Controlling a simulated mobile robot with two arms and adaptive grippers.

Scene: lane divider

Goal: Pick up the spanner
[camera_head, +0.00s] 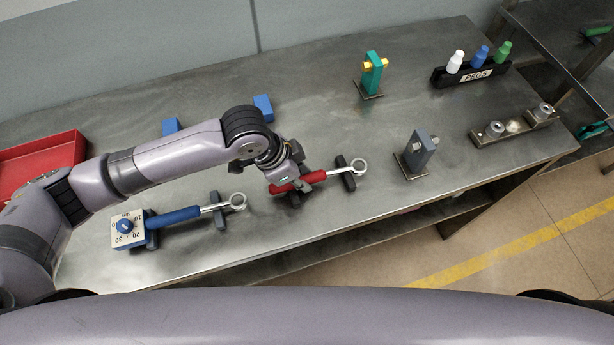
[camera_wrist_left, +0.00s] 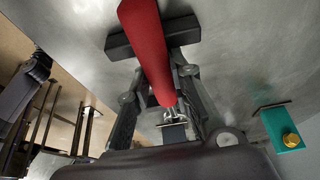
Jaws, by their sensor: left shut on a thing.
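The red-handled spanner (camera_head: 313,177) lies near the middle of the table's front, its bright ring end (camera_head: 359,166) pointing right. My left gripper (camera_head: 290,187) is shut on the red handle from above. In the left wrist view the red handle (camera_wrist_left: 146,40) runs between the two dark fingers (camera_wrist_left: 160,90). The shaft passes over a dark rest (camera_head: 347,176); I cannot tell whether the spanner touches it. A second spanner, blue-handled (camera_head: 178,216), lies to the left, also with a ring end. My right gripper is not in view.
A dial block (camera_head: 127,229) stands at the blue handle's left end. A grey post (camera_head: 419,152) is right of the red spanner, a teal post (camera_head: 372,76) behind. A black pegs rack (camera_head: 471,77), a fixture bar (camera_head: 514,127) and a red tray (camera_head: 42,160) stand farther off.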

